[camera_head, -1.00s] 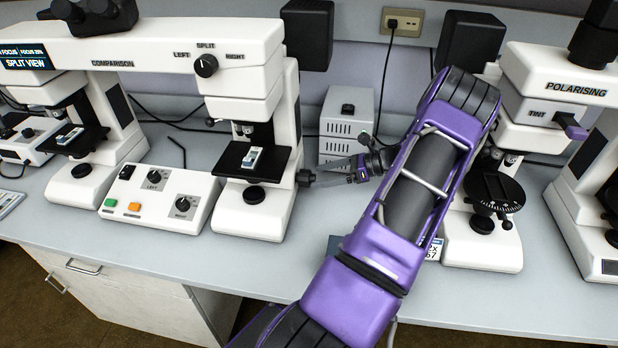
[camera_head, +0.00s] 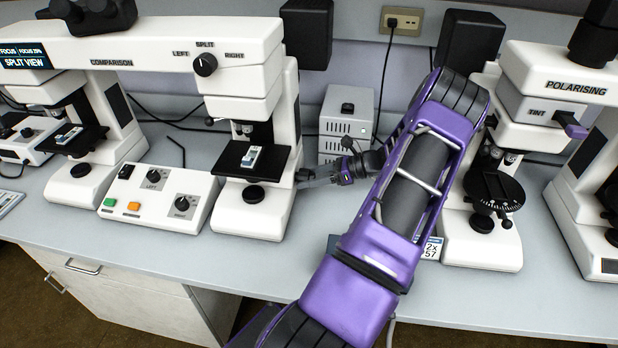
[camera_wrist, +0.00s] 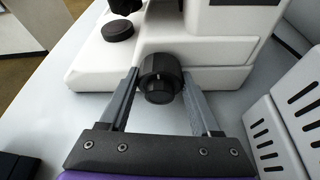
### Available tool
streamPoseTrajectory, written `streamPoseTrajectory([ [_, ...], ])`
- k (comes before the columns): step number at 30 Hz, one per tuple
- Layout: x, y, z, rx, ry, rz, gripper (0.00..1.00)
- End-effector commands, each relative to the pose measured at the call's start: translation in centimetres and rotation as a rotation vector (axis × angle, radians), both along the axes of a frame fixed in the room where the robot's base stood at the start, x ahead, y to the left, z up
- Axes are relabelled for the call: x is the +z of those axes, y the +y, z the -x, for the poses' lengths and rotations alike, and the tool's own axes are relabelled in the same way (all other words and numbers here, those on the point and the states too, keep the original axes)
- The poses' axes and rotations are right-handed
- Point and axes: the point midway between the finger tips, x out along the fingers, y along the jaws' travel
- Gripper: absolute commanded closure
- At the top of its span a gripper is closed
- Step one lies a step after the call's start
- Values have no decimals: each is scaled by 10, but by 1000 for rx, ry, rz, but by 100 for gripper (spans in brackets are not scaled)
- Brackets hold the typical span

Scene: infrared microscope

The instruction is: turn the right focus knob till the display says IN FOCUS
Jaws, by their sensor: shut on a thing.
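The right focus knob (camera_wrist: 160,72) is black and ridged, on the side of the white comparison microscope (camera_head: 240,84). It shows a small pale mark in the wrist view. In the head view it is small and partly hidden by the fingers. My gripper (camera_wrist: 161,80) has one finger on each side of the knob, shut on it; it also shows in the head view (camera_head: 308,180). The display (camera_head: 26,56) at the upper left is cut by the picture edge. It reads SPLIT VIEW, with smaller focus text above that I cannot read fully.
A grey vented box (camera_head: 346,125) stands behind my gripper, close to the right finger in the wrist view. A control box (camera_head: 160,198) with dials and buttons lies left of the right-hand stand. The polarising microscope (camera_head: 483,235) stands right of my arm.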

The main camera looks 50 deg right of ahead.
Motion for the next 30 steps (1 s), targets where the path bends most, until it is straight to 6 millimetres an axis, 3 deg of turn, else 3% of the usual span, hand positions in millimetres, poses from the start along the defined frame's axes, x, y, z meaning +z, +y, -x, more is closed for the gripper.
streamPoseTrajectory([
  [1,0,0,0,0,0,0,80],
  [3,0,0,0,0,0,0,91],
  [17,-1,0,1,-1,-60,104,91],
  [30,-4,0,1,-2,-252,439,91],
])
